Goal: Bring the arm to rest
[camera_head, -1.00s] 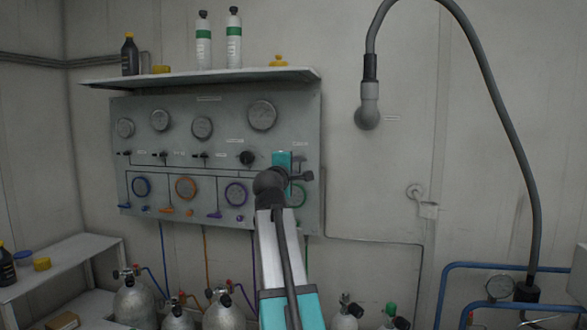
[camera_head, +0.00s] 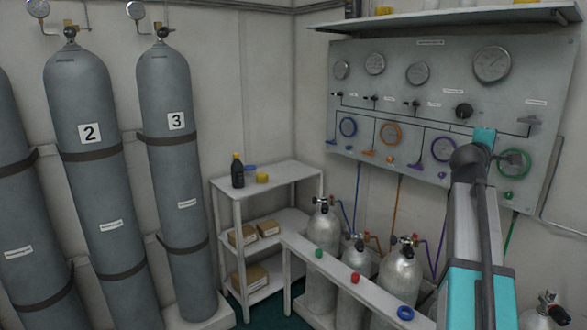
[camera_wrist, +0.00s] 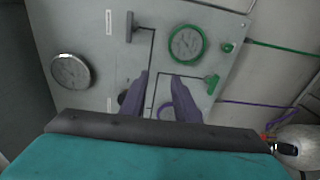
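My arm (camera_head: 478,230) reaches up from the lower right in the head view, in front of the right part of the grey air panel (camera_head: 410,115). Its wrist hides part of the panel, and the fingers cannot be made out there. In the wrist view my gripper (camera_wrist: 159,76) has its two dark fingers apart, with bare panel showing between them and nothing held. I see no clear contact with the panel.
Large grey cylinders (camera_head: 85,140) stand along the left wall. A white shelf unit (camera_head: 225,210) holds a dark bottle (camera_head: 238,170) and boxes. A white rail (camera_head: 345,275) and small silver tanks (camera_head: 402,275) stand below the panel. A shelf (camera_head: 450,18) juts out above it.

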